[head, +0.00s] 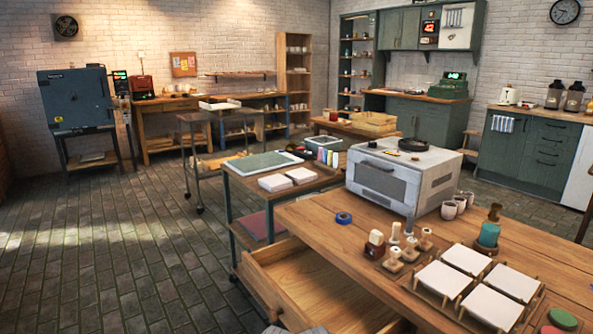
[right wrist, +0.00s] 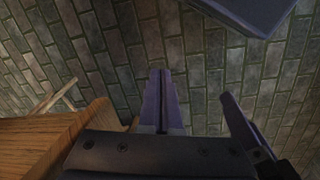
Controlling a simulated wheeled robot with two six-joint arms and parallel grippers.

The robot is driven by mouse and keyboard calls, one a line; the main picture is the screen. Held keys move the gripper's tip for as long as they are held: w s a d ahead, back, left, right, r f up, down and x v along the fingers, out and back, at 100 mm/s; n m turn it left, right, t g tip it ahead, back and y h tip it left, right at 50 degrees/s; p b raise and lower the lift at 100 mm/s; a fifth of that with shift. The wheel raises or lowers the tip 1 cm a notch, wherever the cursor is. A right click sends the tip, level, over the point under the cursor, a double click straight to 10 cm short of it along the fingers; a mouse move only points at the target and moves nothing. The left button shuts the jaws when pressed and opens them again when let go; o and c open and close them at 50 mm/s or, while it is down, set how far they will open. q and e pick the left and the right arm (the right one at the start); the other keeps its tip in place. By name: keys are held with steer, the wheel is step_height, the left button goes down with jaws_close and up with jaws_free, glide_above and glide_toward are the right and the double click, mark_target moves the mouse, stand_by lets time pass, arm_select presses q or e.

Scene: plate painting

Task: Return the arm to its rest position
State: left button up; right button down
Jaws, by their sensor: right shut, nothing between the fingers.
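My right gripper (right wrist: 162,105) shows in the right wrist view, its two dark purple fingers pressed together with nothing between them. It points over the grey brick floor (right wrist: 95,45), beside a wooden edge (right wrist: 45,140) at the left of that view. In the head view neither gripper can be made out. A small grey shape shows at the bottom edge there, too cut off to identify. My left gripper is not in view.
The wooden table (head: 405,244) holds square white tiles (head: 466,258), stamps, a green bottle (head: 489,234), cups and a grey oven (head: 396,180). An open drawer (head: 300,282) juts out at its left. A cart (head: 233,185) stands behind. The floor at left (head: 100,250) is clear.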

step_height(320, 180, up, 28)
steer(key=p, duration=2.5)
steer(key=shift+r+p, duration=0.15)
steer(key=shift+p, duration=0.25)
